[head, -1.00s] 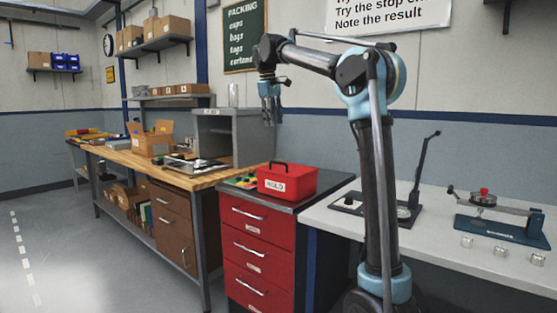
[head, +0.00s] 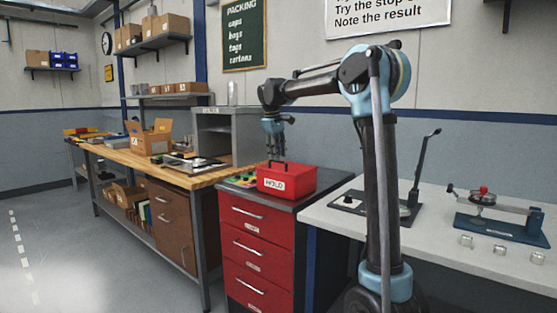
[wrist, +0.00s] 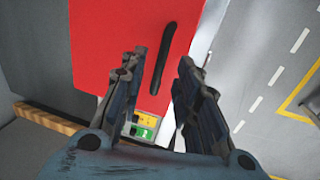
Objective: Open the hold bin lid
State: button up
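The hold bin (head: 287,180) is a red box with a white HOLD label, standing on top of the red drawer cabinet in the head view. Its lid is closed and carries a dark handle (head: 277,166). In the wrist view the red lid (wrist: 98,48) fills the upper left, and the black handle (wrist: 161,55) lies between and beyond my fingers. My gripper (head: 276,152) hangs pointing down just above the bin. In the wrist view my gripper (wrist: 165,68) has its two fingers apart with nothing between the tips. I cannot tell whether they touch the handle.
The red drawer cabinet (head: 257,239) has a grey top with green and yellow items (head: 240,180) beside the bin. A grey cabinet (head: 213,138) stands behind on the wooden bench. A white table (head: 430,237) to the right holds a lever fixture and a blue-based device (head: 500,230).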

jog(key=shift+w+d+f, duration=0.1)
jog(key=shift+w+f, duration=0.05)
jog(key=shift+f, duration=0.95)
grip_shut()
jog(key=shift+r, duration=0.1)
